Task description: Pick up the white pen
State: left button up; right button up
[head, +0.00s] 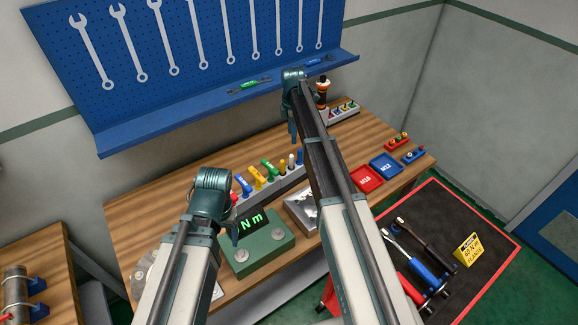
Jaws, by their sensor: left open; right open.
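A small whitish upright piece (291,161) stands in a grey rack (268,193) of coloured pieces on the wooden bench. It may be the white pen, but it is too small to tell. My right gripper (292,131) is open and points down over the back of the bench, beyond the rack in the picture. Neither gripper visibly holds anything. My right arm hides part of the bench and the rack's right end.
Red (366,179) and blue (386,166) trays sit at the bench's right. A blue pegboard with wrenches (125,43) and a shelf (226,110) is behind. A tool cart (487,208) stands at right. The bench's left part (150,205) is clear.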

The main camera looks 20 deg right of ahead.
pick_arm(q)
notch_tip(320, 180, down, 8)
jog(key=b, duration=0.7)
jog(key=shift+b, duration=0.35)
pick_arm(e)
send_near(291, 167)
jog(key=shift+w+d+f, duration=0.1)
jog(key=shift+w+d, duration=0.2)
jog(key=shift+w, duration=0.1)
pick_arm(q)
jog(key=shift+f, duration=0.2)
pick_arm(e)
jog(key=shift+f, duration=0.1)
pick_arm(q)
notch_tip(291, 167, down, 5)
jog(key=b, duration=0.5)
pick_arm(e)
notch_tip(291, 167, down, 5)
jog(key=shift+a+f, duration=0.1)
grip_shut()
